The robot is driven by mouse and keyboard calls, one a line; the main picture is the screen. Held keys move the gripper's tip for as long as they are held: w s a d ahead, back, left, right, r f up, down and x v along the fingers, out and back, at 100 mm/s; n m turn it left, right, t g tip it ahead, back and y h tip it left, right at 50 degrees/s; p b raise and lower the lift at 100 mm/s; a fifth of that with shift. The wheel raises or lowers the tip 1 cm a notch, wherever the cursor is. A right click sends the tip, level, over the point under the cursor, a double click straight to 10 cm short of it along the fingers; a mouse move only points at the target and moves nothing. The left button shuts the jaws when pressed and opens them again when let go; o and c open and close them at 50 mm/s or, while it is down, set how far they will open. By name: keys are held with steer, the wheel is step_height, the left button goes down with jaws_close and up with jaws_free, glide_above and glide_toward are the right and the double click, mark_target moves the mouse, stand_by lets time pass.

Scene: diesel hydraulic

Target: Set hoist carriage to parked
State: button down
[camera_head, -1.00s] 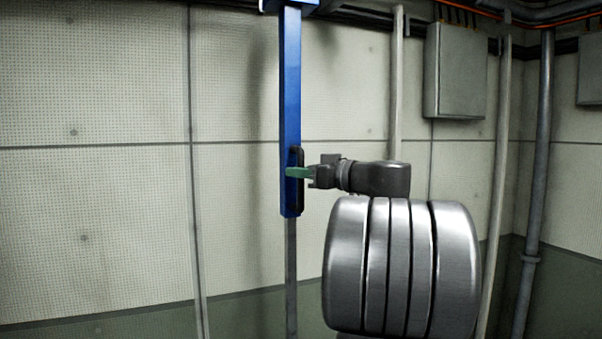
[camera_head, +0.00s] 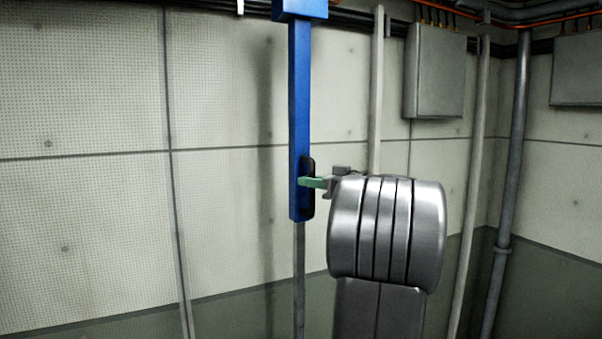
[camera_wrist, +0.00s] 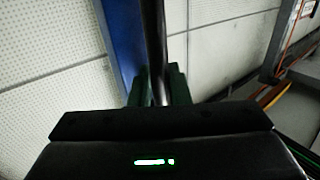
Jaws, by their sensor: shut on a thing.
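The hoist carriage shows as a blue upright post (camera_head: 300,120) with a wider blue block (camera_head: 300,10) at its top. A black upright handle (camera_head: 309,167) is on the post's lower right side. My gripper (camera_head: 306,182), with green fingers, is shut on the handle. In the wrist view the dark handle (camera_wrist: 154,45) runs up between the green fingers, beside the blue post (camera_wrist: 120,40). The fingertips and the inner contact are partly hidden. The top of the carriage's mounting is cut off by the picture's edge.
A grey box (camera_head: 434,70) hangs on the panelled wall (camera_head: 90,110) at right. Pipes (camera_head: 508,150) run up the wall there. A thin grey post (camera_head: 299,270) shows below the blue one. The area left of the post looks clear.

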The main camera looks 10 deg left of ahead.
steer(key=shift+d, duration=0.1)
steer(key=c, duration=1.5)
jaws_free()
steer(key=shift+w+d, duration=0.1)
steer(key=shift+o, duration=0.3)
steer(key=shift+d, duration=0.15)
steer(key=b+v, duration=0.2)
steer(key=v, duration=1.1)
steer(key=shift+d, duration=0.3)
steer(key=shift+a, duration=0.15)
